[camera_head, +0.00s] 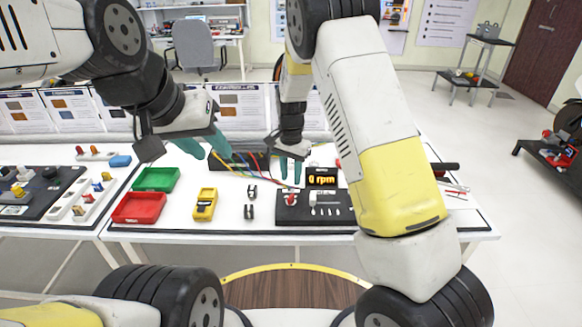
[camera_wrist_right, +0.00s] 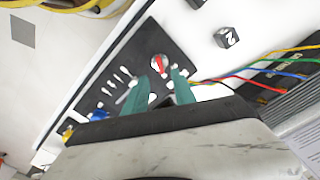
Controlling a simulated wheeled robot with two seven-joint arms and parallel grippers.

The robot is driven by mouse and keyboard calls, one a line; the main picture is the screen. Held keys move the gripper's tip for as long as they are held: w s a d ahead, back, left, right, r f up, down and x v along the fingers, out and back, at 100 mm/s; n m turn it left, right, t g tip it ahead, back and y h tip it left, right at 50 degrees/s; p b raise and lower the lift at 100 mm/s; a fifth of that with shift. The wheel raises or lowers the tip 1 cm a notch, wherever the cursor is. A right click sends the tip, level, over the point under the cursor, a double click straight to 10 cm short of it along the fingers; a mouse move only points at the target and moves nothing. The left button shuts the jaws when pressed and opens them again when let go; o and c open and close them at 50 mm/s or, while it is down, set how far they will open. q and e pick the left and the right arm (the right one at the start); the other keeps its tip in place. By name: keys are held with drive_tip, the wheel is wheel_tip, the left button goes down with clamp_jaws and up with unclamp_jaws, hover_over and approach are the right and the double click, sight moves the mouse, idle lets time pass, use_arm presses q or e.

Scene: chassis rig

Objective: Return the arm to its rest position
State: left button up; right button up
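My left gripper (camera_head: 205,148) is raised above the table behind the green tray, its teal fingers apart and nothing seen between them. My right gripper (camera_head: 290,170) hangs with its fingers pointing down over the black control panel (camera_head: 318,216), near its red knob (camera_head: 290,199). In the right wrist view my right gripper (camera_wrist_right: 160,88) shows two teal fingers with a gap between them. The red knob (camera_wrist_right: 160,63) lies beyond the fingertips, apart from them. My right arm hides part of the table's right side.
A green tray (camera_head: 156,179), a red tray (camera_head: 139,208), a yellow meter (camera_head: 205,204) and two small black blocks stand on the white table. An rpm display (camera_head: 321,179) stands behind the panel. Coloured wires (camera_head: 240,170) run near both grippers. Information boards line the back.

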drive_tip(key=s+d+r+n+t+y, duration=0.1)
drive_tip(key=s+d+r, duration=0.2)
drive_tip(key=r, duration=0.4)
drive_tip(key=s+d+r+n+t+y, duration=0.1)
drive_tip(key=s+d+r, duration=0.15)
drive_tip(key=r, duration=0.35)
drive_tip(key=s+d+r+n+y, duration=0.1)
drive_tip(key=s+d+r, duration=0.25)
drive_tip(key=r, duration=0.35)
drive_tip(key=s+d+r+n+t, duration=0.2)
drive_tip(key=s+r, duration=0.1)
drive_tip(key=s, duration=0.6)
drive_tip(key=s+d+r+n+t, duration=0.1)
drive_tip(key=s+d+r+t, duration=0.1)
drive_tip(key=s, duration=0.6)
wheel_tip(320, 180, up, 2)
drive_tip(key=shift+s+d+n+h, duration=0.4)
drive_tip(key=shift+d, duration=0.25)
